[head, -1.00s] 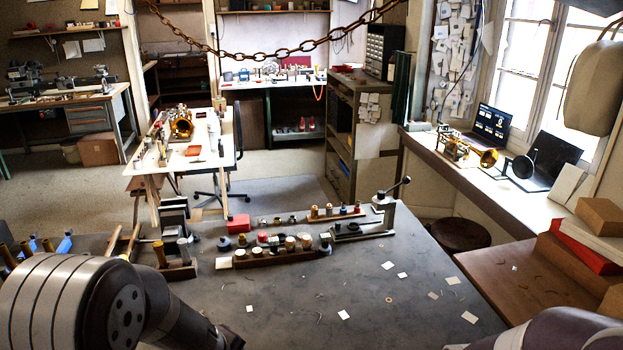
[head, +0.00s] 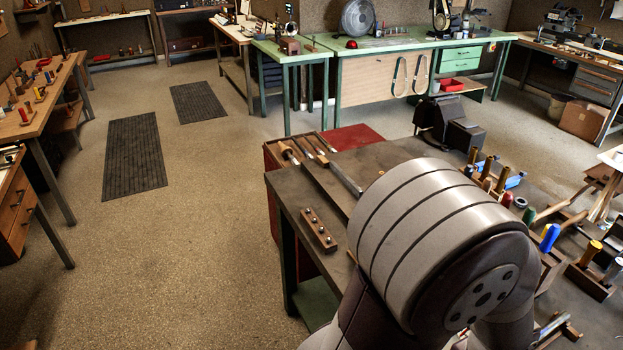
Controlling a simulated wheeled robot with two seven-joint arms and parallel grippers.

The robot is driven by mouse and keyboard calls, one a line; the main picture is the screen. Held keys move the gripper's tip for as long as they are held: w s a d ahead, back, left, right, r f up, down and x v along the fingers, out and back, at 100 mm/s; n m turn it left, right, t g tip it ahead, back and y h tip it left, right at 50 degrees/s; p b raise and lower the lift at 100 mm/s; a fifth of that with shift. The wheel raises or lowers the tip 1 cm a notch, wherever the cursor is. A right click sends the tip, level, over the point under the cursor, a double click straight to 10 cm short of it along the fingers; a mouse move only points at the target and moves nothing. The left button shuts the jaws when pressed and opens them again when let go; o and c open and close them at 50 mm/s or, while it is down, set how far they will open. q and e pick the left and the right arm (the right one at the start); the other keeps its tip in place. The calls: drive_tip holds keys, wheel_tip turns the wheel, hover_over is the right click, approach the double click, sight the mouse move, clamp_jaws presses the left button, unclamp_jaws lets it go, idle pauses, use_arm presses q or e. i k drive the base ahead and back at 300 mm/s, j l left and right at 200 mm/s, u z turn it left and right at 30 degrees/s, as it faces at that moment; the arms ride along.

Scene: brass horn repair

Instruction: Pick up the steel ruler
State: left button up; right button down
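I cannot pick out the steel ruler for certain. A long thin grey metal strip (head: 346,181) lies at the near-left part of the dark workbench (head: 300,192), beside several wooden-handled tools (head: 305,150); it may be a file or another tool. My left arm's large grey link covers much of the bench in the middle and right of the head view. What lies behind it is hidden. Neither gripper can be made out in this view.
A dark block with several studs (head: 319,230) lies near the bench's left edge. Wooden racks with coloured-handled tools (head: 550,238) stand at the right. A red mat (head: 352,137) is beyond the bench. The floor (head: 190,250) to the left is clear, with two dark mats (head: 134,157).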

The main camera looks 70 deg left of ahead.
sight(349, 183)
drive_tip(key=u, duration=2.1)
drive_tip(key=z, duration=1.45)
drive_tip(key=u, duration=1.45)
drive_tip(key=z, duration=0.55)
drive_tip(key=i+j+z, duration=0.15)
drive_tip(key=j+z, duration=0.65)
drive_tip(key=z, duration=0.2)
drive_tip(key=j+z, duration=0.45)
